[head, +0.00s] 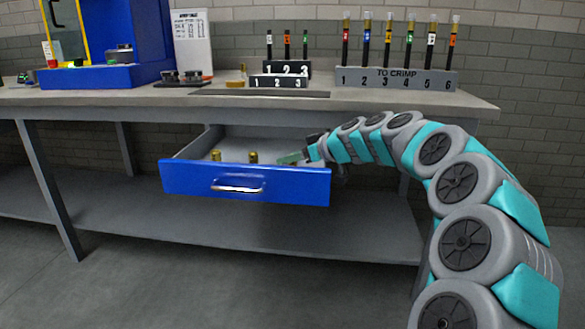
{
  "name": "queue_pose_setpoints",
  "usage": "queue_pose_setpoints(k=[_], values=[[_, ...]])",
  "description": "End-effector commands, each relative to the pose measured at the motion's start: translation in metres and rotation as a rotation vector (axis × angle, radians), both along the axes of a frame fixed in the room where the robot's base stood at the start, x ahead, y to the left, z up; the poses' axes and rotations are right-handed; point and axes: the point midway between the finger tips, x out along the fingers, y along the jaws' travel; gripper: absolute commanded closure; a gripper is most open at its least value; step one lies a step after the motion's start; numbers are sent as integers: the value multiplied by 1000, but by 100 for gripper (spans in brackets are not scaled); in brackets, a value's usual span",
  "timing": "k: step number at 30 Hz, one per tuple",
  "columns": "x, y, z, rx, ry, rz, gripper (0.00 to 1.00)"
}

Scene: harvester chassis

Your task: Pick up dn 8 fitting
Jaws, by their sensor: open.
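The blue-fronted drawer (285,188) under the bench is pulled open. Inside it stand two small brass fittings, one at the left (216,155) and one near the middle (253,157). No size marks can be read, so I cannot tell which is the DN 8 fitting. My gripper (291,157) is over the right part of the drawer, to the right of the middle fitting and apart from it. It is open and small in view, and the drawer front may hide part of it.
The bench top (420,100) overhangs the drawer. On it stand a "TO CRIMP" rack (395,82) with several hoses, a smaller numbered rack (285,83), a brass piece (243,74) and a blue machine (125,40). A lower shelf (240,232) lies below the drawer.

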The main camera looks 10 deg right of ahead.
Motion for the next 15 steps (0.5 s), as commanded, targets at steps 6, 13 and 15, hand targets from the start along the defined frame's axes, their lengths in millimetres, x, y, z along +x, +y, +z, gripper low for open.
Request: queue_pose_setpoints(k=[6, 13, 15], values=[[20, 16, -12, -2, 0, 0, 43], [21, 17, -13, 0, -2, 0, 43], [21, 17, -13, 0, -2, 0, 50]])
